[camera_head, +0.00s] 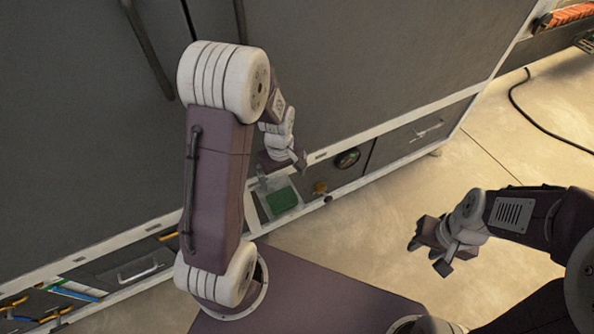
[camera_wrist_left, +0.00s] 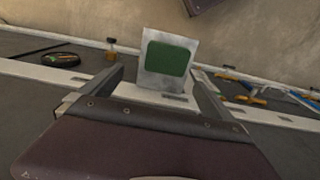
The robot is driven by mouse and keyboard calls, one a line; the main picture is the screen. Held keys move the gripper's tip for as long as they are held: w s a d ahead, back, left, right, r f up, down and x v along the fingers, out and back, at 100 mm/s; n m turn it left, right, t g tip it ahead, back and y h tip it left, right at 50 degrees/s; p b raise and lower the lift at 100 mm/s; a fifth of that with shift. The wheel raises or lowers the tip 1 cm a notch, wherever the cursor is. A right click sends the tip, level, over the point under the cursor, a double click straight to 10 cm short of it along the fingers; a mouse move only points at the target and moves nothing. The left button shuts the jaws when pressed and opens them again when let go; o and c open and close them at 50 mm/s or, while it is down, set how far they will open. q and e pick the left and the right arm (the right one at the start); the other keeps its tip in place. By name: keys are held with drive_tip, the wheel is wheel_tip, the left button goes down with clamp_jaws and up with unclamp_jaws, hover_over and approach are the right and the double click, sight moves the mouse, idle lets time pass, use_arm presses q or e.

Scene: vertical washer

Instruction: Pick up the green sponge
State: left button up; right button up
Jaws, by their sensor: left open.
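The green sponge (camera_head: 282,200) lies on a pale, squarish tray or dish (camera_head: 297,212) low beside the grey cabinet. In the left wrist view, the sponge (camera_wrist_left: 168,58) is a flat green rounded square on the same pale backing (camera_wrist_left: 192,45). My left gripper (camera_head: 281,163) is above and near the sponge in the head view. In the left wrist view my left gripper (camera_wrist_left: 160,79) is open and empty, with the sponge framed between and beyond its fingers. My right gripper (camera_head: 428,257) is open and empty over the floor, away from the sponge.
The large grey cabinet (camera_head: 350,60) fills the back, with a pale ledge (camera_head: 400,127) along its bottom. A round dark object (camera_head: 347,158) and a small orange-brown item (camera_head: 320,187) are right of the sponge. Blue and yellow tools (camera_wrist_left: 250,92) lie nearby. The floor (camera_head: 370,225) is clear.

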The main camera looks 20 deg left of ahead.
use_arm(q)
drive_tip(key=f, duration=0.1)
drive_tip(key=b, duration=0.2)
hover_over(282, 198)
wheel_tip(282, 198, down, 4)
drive_tip(key=shift+w+f, duration=0.1)
drive_tip(key=shift+f, duration=0.1)
drive_tip(key=shift+a, duration=0.1)
drive_tip(key=shift+f, duration=0.2)
wheel_tip(282, 198, down, 5)
drive_tip(key=shift+r+b, duration=0.1)
drive_tip(key=shift+b, duration=0.95)
drive_tip(key=shift+r, duration=0.15)
drive_tip(key=shift+c, duration=0.7)
drive_tip(key=c, duration=1)
use_arm(e)
wheel_tip(282, 198, down, 4)
drive_tip(key=shift+r, duration=0.1)
